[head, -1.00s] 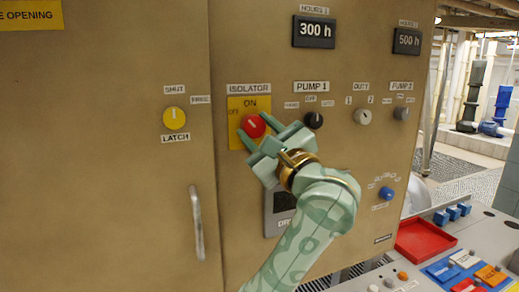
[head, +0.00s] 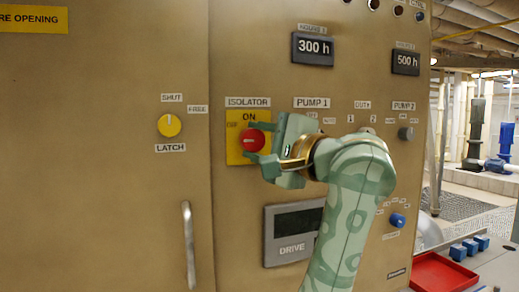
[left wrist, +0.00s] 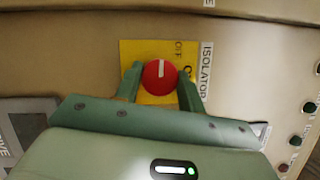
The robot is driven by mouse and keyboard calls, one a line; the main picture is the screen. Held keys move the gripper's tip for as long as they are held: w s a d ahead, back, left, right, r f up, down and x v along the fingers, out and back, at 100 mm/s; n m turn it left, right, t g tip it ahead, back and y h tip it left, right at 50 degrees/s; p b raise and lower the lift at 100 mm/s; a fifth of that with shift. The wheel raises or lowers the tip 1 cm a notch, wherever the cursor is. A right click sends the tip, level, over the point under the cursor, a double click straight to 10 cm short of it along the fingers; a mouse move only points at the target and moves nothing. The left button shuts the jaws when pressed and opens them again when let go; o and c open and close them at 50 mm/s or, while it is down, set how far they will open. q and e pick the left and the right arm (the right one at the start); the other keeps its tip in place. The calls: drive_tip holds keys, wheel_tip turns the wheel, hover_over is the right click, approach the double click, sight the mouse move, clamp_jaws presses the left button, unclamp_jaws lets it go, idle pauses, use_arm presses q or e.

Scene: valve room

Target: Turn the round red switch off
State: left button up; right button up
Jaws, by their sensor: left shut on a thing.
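The round red switch (head: 251,141) sits on a yellow plate (head: 234,152) under the ISOLATOR label, on a tan cabinet. Its white mark lies level and points left, toward the OFF lettering; ON is above the switch. My left gripper (head: 260,143) comes in from the right and is shut on the switch, one finger above and one below. In the left wrist view the red switch (left wrist: 160,77) sits between the two green fingers, its white mark pointing up in the picture. My right gripper is not in view.
A yellow LATCH knob (head: 170,125) and a door handle (head: 188,245) are to the left. A DRIVE display (head: 283,250) is below. My arm partly covers the PUMP 1 area.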

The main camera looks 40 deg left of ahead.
use_arm(q)
drive_tip(key=shift+n, duration=0.3)
idle(0.4)
drive_tip(key=o, duration=1)
drive_tip(key=shift+c, duration=0.2)
drive_tip(key=shift+d, duration=0.15)
drive_tip(key=s+d+f, duration=0.1)
drive_tip(key=d, duration=1.5)
drive_tip(key=shift+s, duration=0.25)
